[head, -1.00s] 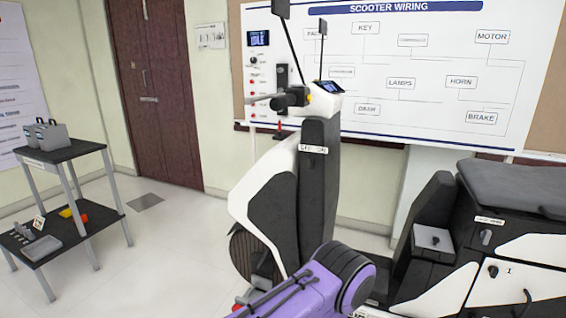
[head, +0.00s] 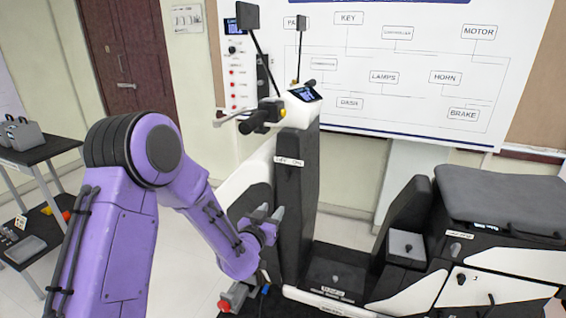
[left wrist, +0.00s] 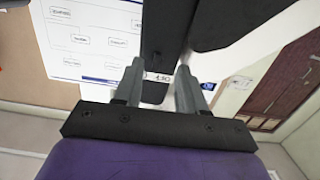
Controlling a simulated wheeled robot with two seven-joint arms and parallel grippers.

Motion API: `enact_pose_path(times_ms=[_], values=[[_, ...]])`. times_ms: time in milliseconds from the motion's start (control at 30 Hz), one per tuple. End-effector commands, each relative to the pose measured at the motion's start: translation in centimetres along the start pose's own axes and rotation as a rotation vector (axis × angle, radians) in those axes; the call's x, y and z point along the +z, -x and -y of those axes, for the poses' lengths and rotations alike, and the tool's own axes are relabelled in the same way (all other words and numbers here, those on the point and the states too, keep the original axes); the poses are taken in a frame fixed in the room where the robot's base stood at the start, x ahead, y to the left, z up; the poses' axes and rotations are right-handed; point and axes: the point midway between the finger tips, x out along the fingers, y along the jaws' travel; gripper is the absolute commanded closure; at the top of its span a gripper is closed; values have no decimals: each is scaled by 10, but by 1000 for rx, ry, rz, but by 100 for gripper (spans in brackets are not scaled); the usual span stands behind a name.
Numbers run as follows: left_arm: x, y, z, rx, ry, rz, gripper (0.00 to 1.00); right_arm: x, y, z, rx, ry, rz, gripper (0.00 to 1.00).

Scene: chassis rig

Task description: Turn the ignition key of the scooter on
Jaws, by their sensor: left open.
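The scooter is black and white. Its front column (head: 296,195) stands in the middle of the head view, with handlebar grip (head: 258,124) and small display (head: 305,94) on top. Its seat body is at the right. A small dark knob or key (head: 461,279) sits on the white side panel beside an "I" mark, and another dark knob (head: 455,249) is above it; I cannot tell which is the ignition key. My left gripper (head: 270,216) is open and empty beside the front column. The left wrist view shows both fingers (left wrist: 160,84) apart, with the labelled column beyond. My right gripper is not in view.
A grey box with a dark knob (head: 406,246) stands ahead of the seat (head: 505,195). A wiring board (head: 400,50) hangs behind. A dark cart (head: 40,150) stands at the left.

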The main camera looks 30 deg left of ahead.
Motion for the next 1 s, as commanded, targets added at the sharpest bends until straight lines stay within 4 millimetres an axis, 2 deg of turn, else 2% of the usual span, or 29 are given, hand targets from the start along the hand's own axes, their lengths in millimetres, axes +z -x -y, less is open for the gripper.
enact_pose_path(times_ms=[33, 133, 267, 500, 600, 733, 1000], values=[[-28, -4, 2, 2, -9, -46, 60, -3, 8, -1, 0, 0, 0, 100], [-47, -11, 4, 5, -23, -88, 60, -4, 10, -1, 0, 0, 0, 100], [-50, -32, 2, 8, -26, -91, 60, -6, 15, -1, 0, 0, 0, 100], [-53, -86, 1, 7, -25, -88, 60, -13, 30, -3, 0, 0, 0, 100], [-54, -101, 1, 8, -25, -88, 60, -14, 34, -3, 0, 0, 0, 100], [-54, -112, 1, 8, -24, -87, 60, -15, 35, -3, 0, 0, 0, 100], [-53, -114, 0, 8, -23, -87, 60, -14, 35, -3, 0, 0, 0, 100]])
